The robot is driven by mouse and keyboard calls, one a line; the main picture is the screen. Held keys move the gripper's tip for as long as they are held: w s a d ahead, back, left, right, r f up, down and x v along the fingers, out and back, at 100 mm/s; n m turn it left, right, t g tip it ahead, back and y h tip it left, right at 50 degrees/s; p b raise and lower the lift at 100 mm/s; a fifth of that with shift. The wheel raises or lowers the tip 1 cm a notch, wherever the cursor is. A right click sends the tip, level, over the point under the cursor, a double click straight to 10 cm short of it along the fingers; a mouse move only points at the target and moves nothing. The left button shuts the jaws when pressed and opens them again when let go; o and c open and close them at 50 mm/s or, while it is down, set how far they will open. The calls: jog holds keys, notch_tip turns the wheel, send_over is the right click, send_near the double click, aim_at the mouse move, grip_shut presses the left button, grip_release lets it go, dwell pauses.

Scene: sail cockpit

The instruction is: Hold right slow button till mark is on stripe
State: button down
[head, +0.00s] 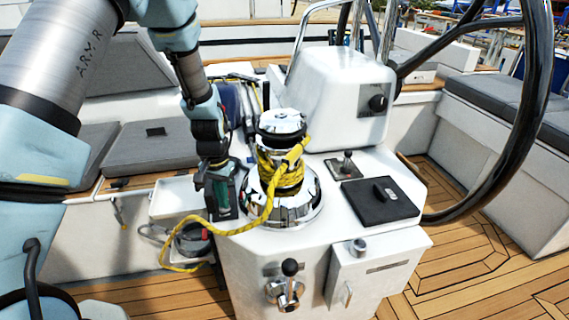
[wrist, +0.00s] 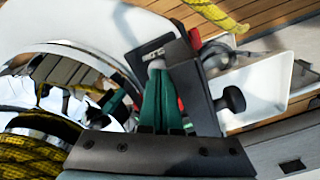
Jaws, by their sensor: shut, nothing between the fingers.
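My gripper (head: 222,200) points down beside the left side of the chrome winch (head: 290,208), near the edge of the white console. In the wrist view its green fingers (wrist: 160,72) are together with nothing held between them. A small pale rounded piece shows right at the fingertips; I cannot tell whether it is a button or whether they touch it. Yellow rope (head: 282,176) is wrapped around the winch drum, and it also shows in the wrist view (wrist: 30,155). I cannot make out the slow buttons, the mark or the stripe.
A black hatch (head: 382,201) and a small lever (head: 347,164) are on the console to the right. A black steering wheel (head: 520,130) stands at the right. A white tray (head: 178,198) is left of my gripper. The rope tail hangs over the console's left edge.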

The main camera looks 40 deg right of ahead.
dwell(0.4)
notch_tip(320, 180, up, 9)
jog(key=p, duration=0.6)
jog(key=shift+p, duration=0.3)
